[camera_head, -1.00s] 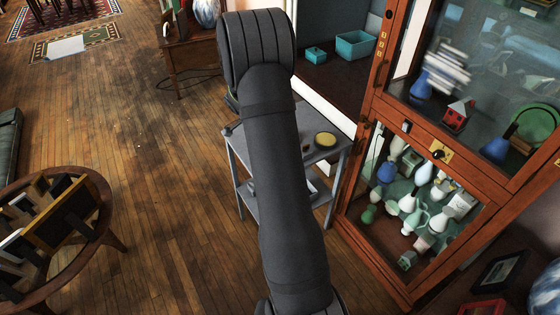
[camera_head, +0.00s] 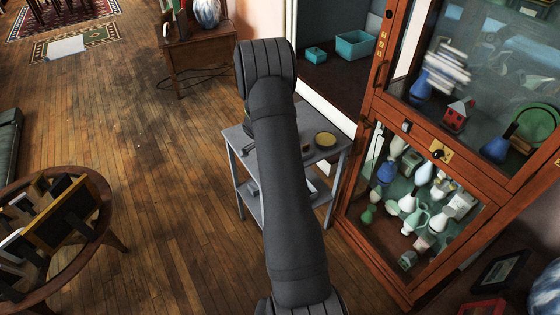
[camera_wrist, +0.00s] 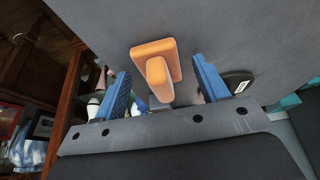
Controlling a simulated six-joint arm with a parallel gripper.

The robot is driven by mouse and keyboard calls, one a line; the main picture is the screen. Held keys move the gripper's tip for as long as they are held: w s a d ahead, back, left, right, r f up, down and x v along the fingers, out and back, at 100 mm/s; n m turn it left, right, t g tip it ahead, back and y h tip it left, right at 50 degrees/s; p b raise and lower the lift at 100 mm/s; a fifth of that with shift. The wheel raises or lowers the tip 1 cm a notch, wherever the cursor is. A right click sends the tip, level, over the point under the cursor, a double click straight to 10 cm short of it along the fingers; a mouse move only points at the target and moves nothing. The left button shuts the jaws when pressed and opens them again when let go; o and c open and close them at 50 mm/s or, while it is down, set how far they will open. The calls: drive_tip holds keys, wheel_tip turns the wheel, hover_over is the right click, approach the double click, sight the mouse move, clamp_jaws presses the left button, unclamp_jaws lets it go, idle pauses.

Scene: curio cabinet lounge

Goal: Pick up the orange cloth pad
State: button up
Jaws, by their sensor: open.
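The orange cloth pad (camera_wrist: 142,54) lies on a grey surface in the wrist view, with a raised orange block standing out from its middle. My gripper (camera_wrist: 161,70) is open, with one blue finger on each side of the pad. I see gaps between the pad and both fingers, and nothing is held. In the head view the pad and my gripper are hidden behind my arm.
A dark item with a white label (camera_wrist: 238,85) is close to the right finger. A glass-fronted cabinet (camera_head: 352,190) stands right of the cart.

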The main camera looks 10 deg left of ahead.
drive_tip(key=shift+c, duration=0.5)
drive_tip(key=c, duration=1)
drive_tip(key=shift+o, duration=0.2)
drive_tip(key=shift+r, duration=0.1)
drive_tip(key=shift+r, duration=0.4)
drive_tip(key=r, duration=0.3)
drive_tip(key=shift+d+r, duration=0.35)
drive_tip(key=shift+r, duration=0.05)
drive_tip(key=s+d+r, duration=0.2)
drive_tip(key=d+r, duration=0.4)
drive_tip(key=d, duration=0.4)
drive_tip(key=shift+s+d+r, duration=0.15)
drive_tip(key=shift+s+d, duration=0.2)
